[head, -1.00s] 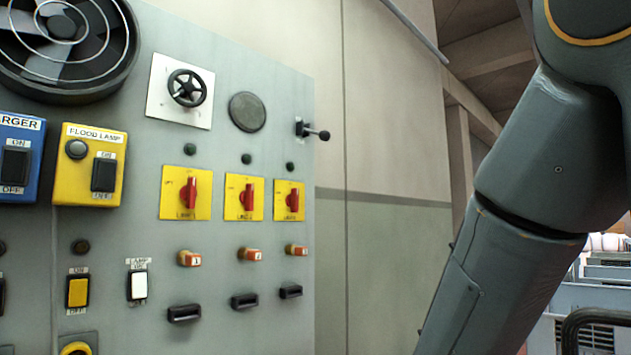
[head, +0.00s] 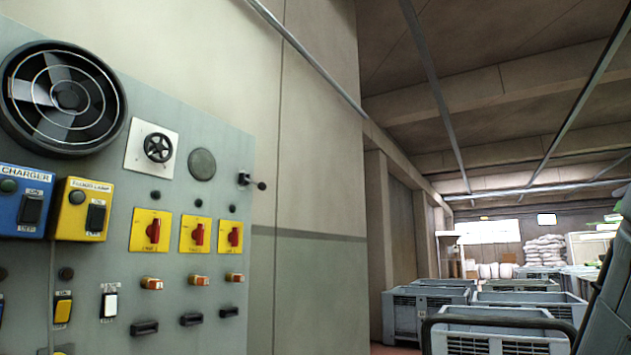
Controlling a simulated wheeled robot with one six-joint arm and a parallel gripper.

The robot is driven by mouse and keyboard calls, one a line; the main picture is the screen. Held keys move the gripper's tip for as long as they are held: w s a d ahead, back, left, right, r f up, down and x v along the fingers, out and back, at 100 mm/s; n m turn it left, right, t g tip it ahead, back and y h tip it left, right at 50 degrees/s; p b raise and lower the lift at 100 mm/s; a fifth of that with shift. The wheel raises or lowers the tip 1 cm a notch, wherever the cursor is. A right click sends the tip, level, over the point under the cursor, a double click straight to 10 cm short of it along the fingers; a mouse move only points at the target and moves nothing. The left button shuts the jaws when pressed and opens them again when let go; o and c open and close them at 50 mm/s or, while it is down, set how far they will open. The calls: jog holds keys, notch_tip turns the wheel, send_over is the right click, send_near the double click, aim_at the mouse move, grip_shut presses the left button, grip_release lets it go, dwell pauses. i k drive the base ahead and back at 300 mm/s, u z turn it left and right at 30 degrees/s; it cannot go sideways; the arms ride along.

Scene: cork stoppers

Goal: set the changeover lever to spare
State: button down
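A grey control panel (head: 85,205) stands at the left. A small black lever with a round knob (head: 253,182) sticks out near its upper right edge, pointing right. Three red rotary handles, the left one (head: 153,231), the middle one (head: 197,234) and the right one (head: 234,236), stand upright on yellow plates. Their small lettering is too blurred to read, and no label saying spare or changeover is legible. I cannot tell for sure which of these is the changeover lever. My gripper is out of view.
Grey crates (head: 425,313) and stacked white sacks (head: 545,250) stand at the right. A plain wall (head: 305,150) adjoins the panel.

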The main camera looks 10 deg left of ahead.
aim_at(262, 187)
jog(key=u, duration=0.5)
jog(key=i, duration=0.3)
jog(key=u, duration=0.3)
